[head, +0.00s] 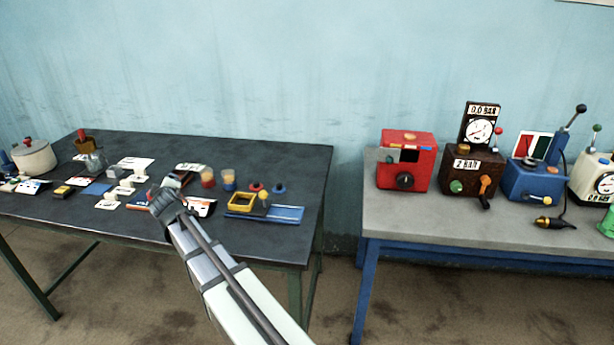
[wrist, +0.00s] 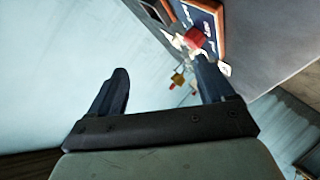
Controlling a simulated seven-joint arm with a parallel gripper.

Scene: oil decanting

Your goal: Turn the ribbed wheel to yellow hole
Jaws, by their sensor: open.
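A red box (head: 421,174) stands at the left of the grey table in the head view. A dark round wheel (head: 404,181) sits low on its front; its ribs are too small to make out. Small coloured marks, yellow among them, show near the top of the box front, but I cannot tell which is a hole. My gripper (head: 162,197) is over the dark table on the left, far from the red box. In the wrist view my gripper (wrist: 160,68) is open, with nothing between its fingers. I do not make out the wheel there.
The dark table (head: 270,161) holds cards, cups, a yellow frame (head: 241,201) and a pot (head: 34,158). A gap separates it from the grey table (head: 400,220). A brown box with a dial (head: 480,129) and a blue lever box (head: 537,180) stand right of the red box.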

